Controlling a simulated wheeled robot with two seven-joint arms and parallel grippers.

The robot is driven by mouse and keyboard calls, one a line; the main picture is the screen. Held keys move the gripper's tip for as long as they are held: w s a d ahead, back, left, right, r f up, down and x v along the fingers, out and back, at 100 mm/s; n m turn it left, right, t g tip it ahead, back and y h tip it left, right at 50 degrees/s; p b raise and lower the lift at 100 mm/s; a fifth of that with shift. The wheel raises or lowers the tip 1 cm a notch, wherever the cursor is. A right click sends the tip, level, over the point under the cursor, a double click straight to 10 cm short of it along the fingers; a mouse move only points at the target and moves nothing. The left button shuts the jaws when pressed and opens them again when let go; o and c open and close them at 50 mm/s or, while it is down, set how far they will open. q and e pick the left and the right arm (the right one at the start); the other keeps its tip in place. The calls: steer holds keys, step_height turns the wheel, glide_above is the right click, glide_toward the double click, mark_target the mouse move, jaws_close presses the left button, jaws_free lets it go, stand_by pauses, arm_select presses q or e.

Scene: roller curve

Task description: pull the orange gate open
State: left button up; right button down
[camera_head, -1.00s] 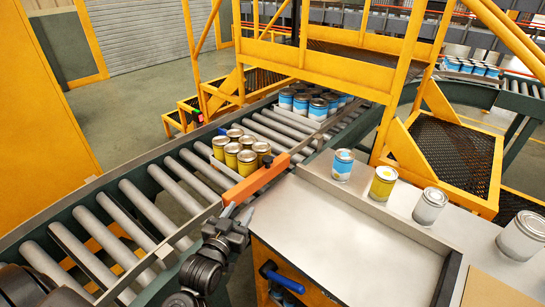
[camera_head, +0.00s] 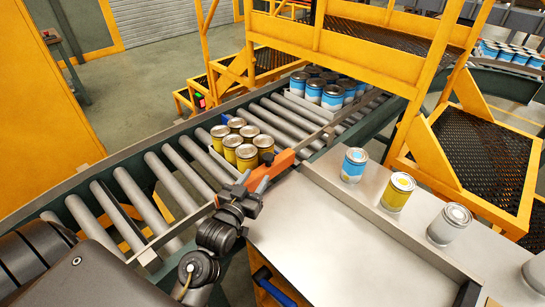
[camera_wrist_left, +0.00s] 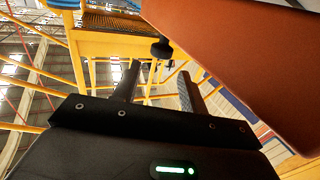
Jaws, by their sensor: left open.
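The orange gate (camera_head: 276,168) is a bar at the near side of the roller conveyor, beside a tray of yellow cans. My left gripper (camera_head: 252,183) is at the gate's near-left end and overlaps it in the head view, hiding that end. In the left wrist view the gate's orange face (camera_wrist_left: 245,65) fills the upper right. There my left gripper (camera_wrist_left: 160,75) has its two fingers apart, with a dark knob (camera_wrist_left: 162,48) near the gate's edge, seen between and beyond the tips. I cannot tell whether the fingers touch anything. My right gripper is out of view.
Yellow cans (camera_head: 246,156) and blue cans (camera_head: 332,96) stand on the conveyor rollers (camera_head: 178,180). A metal table (camera_head: 335,240) lies right of the gate, with single cans (camera_head: 354,165) along its far side. A yellow frame (camera_head: 390,65) rises behind.

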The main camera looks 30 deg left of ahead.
mark_target(268, 156)
arm_select(q)
steer(key=w, duration=0.2)
steer(key=w+p, duration=0.1)
steer(key=w, duration=0.2)
steer(key=w+a+p, duration=0.1)
steer(key=w, duration=0.2)
steer(key=shift+w+r, duration=0.1)
steer(key=shift+w, duration=0.15)
steer(key=shift+w+p, duration=0.35)
steer(key=shift+w, duration=0.3)
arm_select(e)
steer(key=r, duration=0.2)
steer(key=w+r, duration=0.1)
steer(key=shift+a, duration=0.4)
arm_select(q)
steer(key=shift+c, duration=0.3)
